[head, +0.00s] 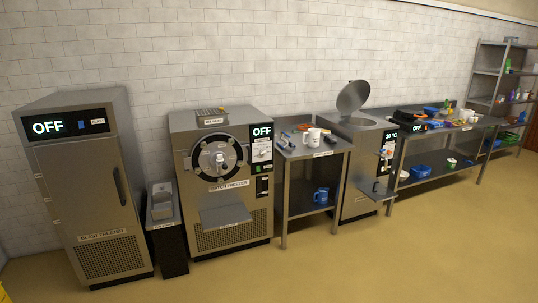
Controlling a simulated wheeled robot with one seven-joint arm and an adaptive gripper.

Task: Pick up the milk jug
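A white jug-like vessel (313,137) stands upright on the top of a small steel table, near its right side. A blue jug-like vessel with a handle (321,196) stands on the lower shelf of the same table. No readable label shows on either, so I cannot tell for sure which is the milk jug. My gripper is not in view.
The steel table (325,147) stands between the batch freezer (232,240) and an open-lidded machine (360,205). Small items lie beside the white vessel. A blast freezer (85,190) is at left, a long cluttered bench and shelves at right. The yellowish floor (330,275) in front is clear.

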